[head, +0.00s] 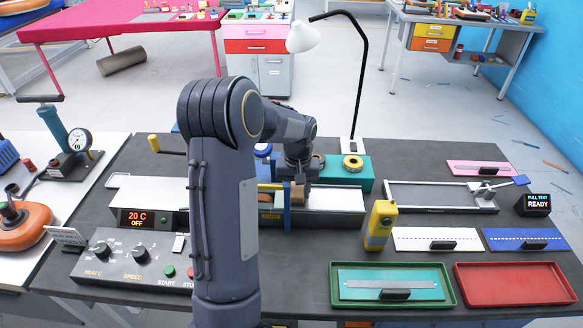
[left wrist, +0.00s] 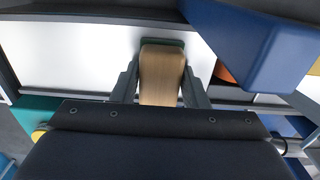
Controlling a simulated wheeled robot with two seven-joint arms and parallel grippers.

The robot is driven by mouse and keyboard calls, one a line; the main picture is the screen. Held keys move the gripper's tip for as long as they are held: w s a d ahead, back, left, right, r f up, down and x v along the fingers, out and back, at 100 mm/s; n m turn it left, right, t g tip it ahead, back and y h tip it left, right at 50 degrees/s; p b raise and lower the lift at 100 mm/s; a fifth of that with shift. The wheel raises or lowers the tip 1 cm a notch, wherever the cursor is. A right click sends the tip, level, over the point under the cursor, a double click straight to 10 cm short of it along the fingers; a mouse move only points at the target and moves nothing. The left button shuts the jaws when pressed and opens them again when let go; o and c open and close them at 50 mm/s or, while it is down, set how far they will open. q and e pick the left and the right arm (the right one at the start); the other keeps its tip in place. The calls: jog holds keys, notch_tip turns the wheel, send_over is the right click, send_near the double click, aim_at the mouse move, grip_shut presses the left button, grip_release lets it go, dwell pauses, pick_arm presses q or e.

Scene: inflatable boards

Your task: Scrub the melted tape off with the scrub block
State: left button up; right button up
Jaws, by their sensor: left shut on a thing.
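My left gripper (head: 297,190) is shut on the scrub block, a wooden block (left wrist: 161,78) with a green pad (left wrist: 176,43) at its far end. In the left wrist view the two fingers press its sides, and the pad end is at or just above a pale flat surface (left wrist: 75,55); I cannot tell if they touch. In the head view the block is mostly hidden by my arm, over the white bed (head: 340,199) of the bench machine, beside a blue upright (head: 287,208). I cannot make out melted tape. My right gripper is not in view.
The machine's display (head: 138,218) reads 20 C, OFF, above a control panel (head: 125,258). A yellow hand tool (head: 380,224) stands right of the bed. A green tray (head: 447,292) and an empty red tray (head: 515,284) lie in front. A lamp (head: 303,37) stands behind.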

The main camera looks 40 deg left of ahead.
pick_arm(q)
notch_tip(320, 180, up, 3)
jog(key=shift+f+p, duration=0.2)
jog(key=shift+p, duration=0.1)
jog(key=shift+w+d+r, duration=0.1)
jog(key=shift+d+r, duration=0.1)
jog(key=shift+r, duration=0.1)
jog(key=shift+r+p, duration=0.4)
jog(key=shift+p, duration=0.15)
jog(key=shift+a+r+p, duration=0.1)
jog(key=shift+r+p, duration=0.5)
jog(key=shift+r, duration=0.1)
jog(key=shift+r+p, duration=0.9)
jog(key=shift+r, duration=0.4)
